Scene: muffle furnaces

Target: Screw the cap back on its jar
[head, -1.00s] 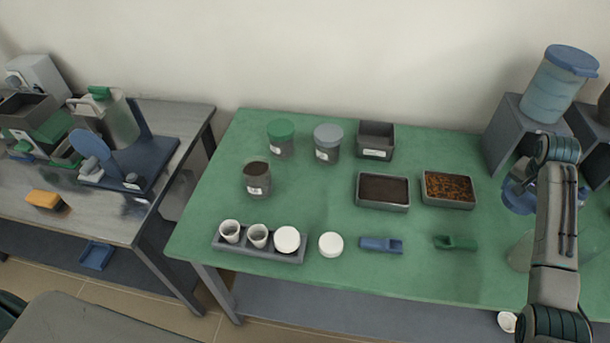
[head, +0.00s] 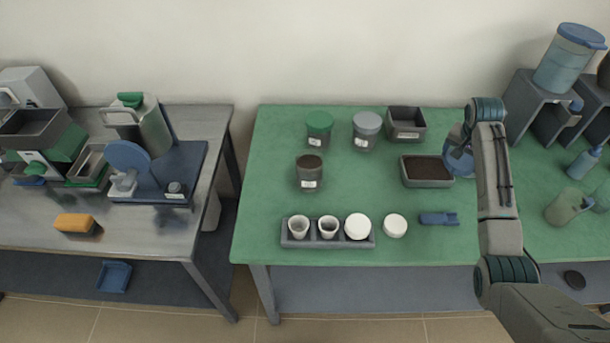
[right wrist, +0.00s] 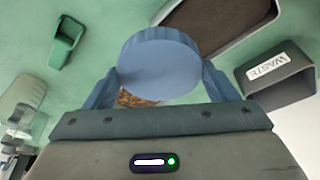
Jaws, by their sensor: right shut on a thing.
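My right gripper (head: 459,160) is shut on a round blue cap (right wrist: 160,66). In the right wrist view the cap sits between the two blue fingers with its flat face towards the camera. In the head view the gripper is above the right part of the green table, at the right end of the dark-filled tray. The open jar (head: 309,175), with dark contents and a white label, stands upright to the left, well apart from the gripper. My left gripper is not in view.
A green-capped jar (head: 319,128) and a grey-capped jar (head: 365,131) stand behind the open jar. A grey waste bin (head: 406,122) and the dark-filled tray (head: 428,183) lie between jar and gripper. A crucible rack (head: 331,240), white lid (head: 395,226) and blue scoop (head: 438,219) line the front.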

